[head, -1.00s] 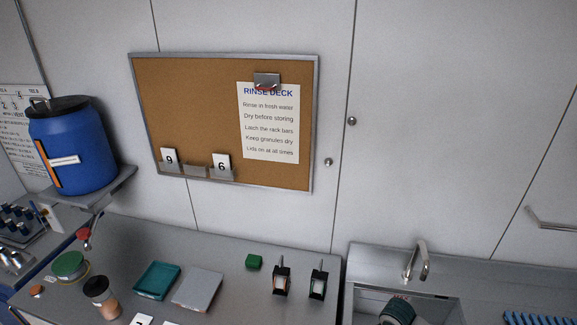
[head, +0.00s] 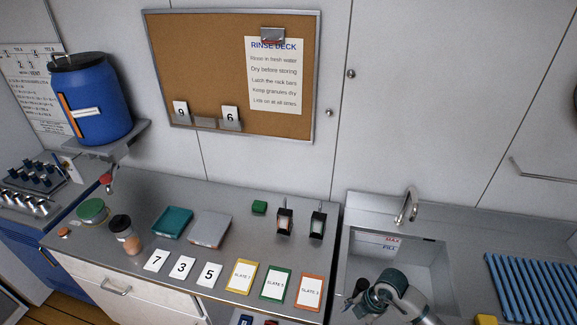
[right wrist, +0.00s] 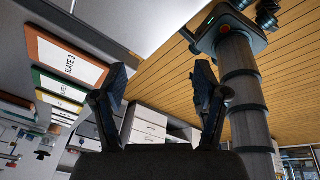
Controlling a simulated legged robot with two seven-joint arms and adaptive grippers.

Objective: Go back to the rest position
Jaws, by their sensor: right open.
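My right gripper (right wrist: 160,85) is open and empty in the right wrist view, its two dark fingers spread apart with nothing between them. In the head view, a grey-green part of my right arm (head: 397,293) shows at the bottom, in front of the sink. The fingers cannot be made out there. My left gripper is in neither current view. The framed slates lie at the left of the right wrist view, apart from the fingers, with the orange-framed slate (right wrist: 65,57) nearest.
The sink (head: 440,240) and blue ribbed mat (head: 525,285) are right. A blue barrel (head: 95,105) stands on a shelf.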

